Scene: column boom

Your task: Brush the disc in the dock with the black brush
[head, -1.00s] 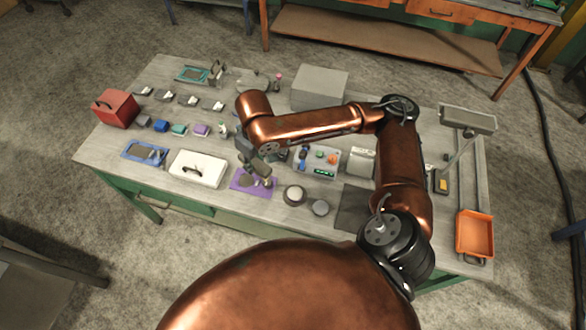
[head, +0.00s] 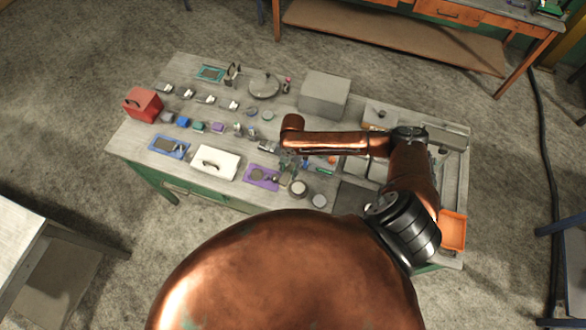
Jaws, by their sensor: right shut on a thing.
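The purple dock (head: 250,182) lies near the front edge of the workbench. A dull grey round disc (head: 257,174) shows in it, with a small dark shape at its right side. My right arm reaches over the bench from the right. My right gripper (head: 284,164) hangs down just right of and behind the purple dock, apart from the disc as far as I can tell. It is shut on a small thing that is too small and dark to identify. I cannot single out the black brush. My left gripper is not in view.
A grey block (head: 325,93) stands behind my forearm. Round pieces (head: 298,188) sit right of the dock. An orange bin (head: 453,229) is at the right.

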